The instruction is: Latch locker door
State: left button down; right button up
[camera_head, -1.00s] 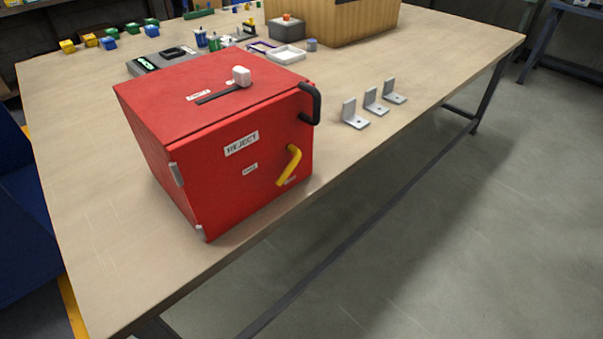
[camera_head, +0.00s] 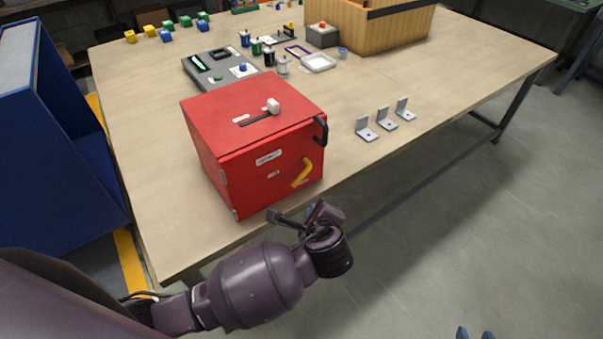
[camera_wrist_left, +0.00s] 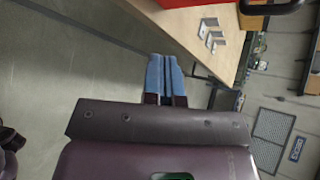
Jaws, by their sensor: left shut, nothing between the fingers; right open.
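The red locker (camera_head: 215,105) stands near the table's front edge. Its door (camera_head: 243,185), with a label and hinges on the left, looks flush or nearly flush with the body. The yellow handle (camera_head: 302,174) on the door is tilted diagonally. A black pull handle (camera_head: 321,131) is at the upper right edge. A white knob (camera_head: 273,105) sits in a slot on top. My left arm reaches in front of the locker; the blue fingers of my left gripper (camera_wrist_left: 166,75) are together and empty in the left wrist view. My right gripper's tips (camera_head: 475,334) are apart at the bottom edge.
Three metal brackets (camera_head: 387,118) stand right of the locker. A grey panel (camera_head: 207,75), small bottles and a wooden box (camera_head: 395,32) are behind it. A blue cabinet (camera_head: 60,150) stands left of the table (camera_head: 140,110). The floor right of the table is clear.

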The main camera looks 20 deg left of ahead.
aim_at(300, 181)
pick_arm(q)
jog(key=w+a+f, duration=0.1)
jog(key=w+a, duration=0.1)
jog(key=w, duration=0.1)
jog(key=w+a+f+m+y, duration=0.1)
jog(key=w+a, duration=0.1)
jog(key=w, duration=0.2)
jog(key=w+a+f+y, duration=0.1)
jog(key=w+a+f, duration=0.1)
jog(key=w+a, duration=0.1)
jog(key=shift+w+f+m, duration=0.1)
jog(key=shift+w+m, duration=0.1)
jog(key=shift+m, duration=0.2)
pick_arm(e)
jog(key=shift+s+f, duration=0.3)
jog(key=shift+f, duration=0.1)
